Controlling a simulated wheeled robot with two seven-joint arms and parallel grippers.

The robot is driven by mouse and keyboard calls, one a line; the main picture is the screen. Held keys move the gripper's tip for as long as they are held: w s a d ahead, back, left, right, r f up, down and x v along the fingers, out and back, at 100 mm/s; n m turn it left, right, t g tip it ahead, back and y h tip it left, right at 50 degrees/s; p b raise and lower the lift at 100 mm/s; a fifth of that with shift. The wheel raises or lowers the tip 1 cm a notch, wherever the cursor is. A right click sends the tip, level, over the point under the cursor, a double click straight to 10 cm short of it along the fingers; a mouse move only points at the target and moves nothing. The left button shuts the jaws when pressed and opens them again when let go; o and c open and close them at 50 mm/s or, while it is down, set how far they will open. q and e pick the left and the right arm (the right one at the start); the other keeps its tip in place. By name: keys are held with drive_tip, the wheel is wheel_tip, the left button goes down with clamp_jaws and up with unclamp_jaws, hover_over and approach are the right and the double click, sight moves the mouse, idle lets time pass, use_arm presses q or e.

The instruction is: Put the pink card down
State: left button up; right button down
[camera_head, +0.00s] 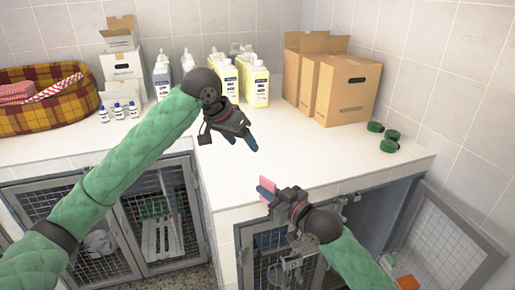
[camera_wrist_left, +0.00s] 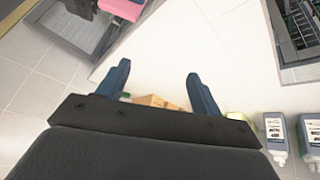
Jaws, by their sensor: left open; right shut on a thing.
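The pink card (camera_head: 267,184) is in my right gripper (camera_head: 265,191), which is shut on it. The card stands up from the fingertips near the front edge of the white counter (camera_head: 225,185). In the left wrist view the pink card (camera_wrist_left: 122,8) shows at the top, partly cut off by the frame. My left gripper (camera_head: 243,143) is open and empty above the counter, left of and farther back than the card. Its two spread fingers also show in the left wrist view (camera_wrist_left: 160,90).
Cardboard boxes (camera_head: 347,92) stand at the back right, with green rolls (camera_head: 389,146) beside them. Bottles (camera_head: 255,85), small vials (camera_head: 118,112) and a plaid basket (camera_head: 45,112) line the back. Mesh kennels (camera_head: 155,225) are below; one door (camera_head: 445,235) stands open. The middle counter is clear.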

use_arm(q)
drive_tip(key=m+g+y, duration=0.1)
drive_tip(key=m+y, duration=0.1)
approach(267, 180)
wheel_tip(267, 180, up, 2)
drive_tip(key=w, duration=0.1)
drive_tip(key=s, duration=0.1)
drive_tip(key=x, duration=1.1)
drive_tip(key=shift+s+a+f, duration=0.1)
drive_tip(key=shift+f, duration=0.35)
drive_tip(key=shift+c, duration=0.4)
drive_tip(key=c, duration=0.7)
drive_tip(key=shift+c, duration=0.2)
use_arm(e)
drive_tip(key=c, duration=1.4)
unclamp_jaws()
